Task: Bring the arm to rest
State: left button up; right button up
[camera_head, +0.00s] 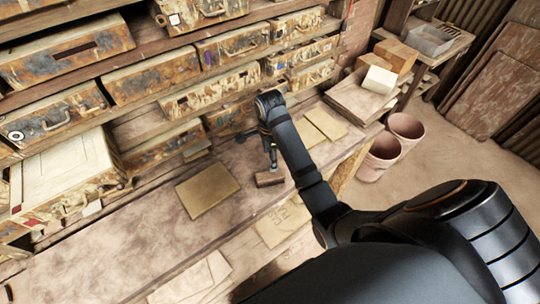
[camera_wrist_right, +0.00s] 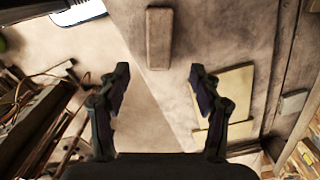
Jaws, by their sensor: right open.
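My right arm comes in from the lower right in the head view, with its gripper (camera_head: 270,150) low over the workbench (camera_head: 110,250). In the right wrist view the right gripper (camera_wrist_right: 159,72) has its two fingers wide apart with nothing between them. A small brown block (camera_head: 269,179) lies on the bench just below the gripper in the head view. The block also shows in the right wrist view (camera_wrist_right: 159,38), beyond the fingertips and apart from them. My left gripper is in neither view.
Shelves of worn drawers (camera_head: 150,75) line the back of the bench. A square tan tile (camera_head: 207,190) lies left of the gripper, with more flat tiles (camera_head: 325,123) to its right. Pink buckets (camera_head: 380,155) stand on the floor beyond the bench's right end.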

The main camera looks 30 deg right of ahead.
jog(key=shift+f, duration=0.1)
jog(key=s+n+t, duration=0.4)
jog(key=s+n, duration=1.3)
jog(key=n, duration=0.5)
jog(key=s+d+f+g+h+b, duration=0.1)
jog(key=d+f+b, duration=0.15)
jog(key=f, duration=1.35)
jog(key=s+d+f+g+b, duration=0.1)
jog(key=f+b, duration=0.2)
jog(key=f, duration=1.3)
jog(key=s+d+f+b, duration=0.1)
jog(key=s+f+b, duration=0.3)
jog(key=s+f, duration=1.5)
notch_tip(320, 180, down, 2)
jog(key=shift+f+m+g, duration=0.25)
jog(key=shift+m+g, duration=0.05)
jog(key=shift+g, duration=0.1)
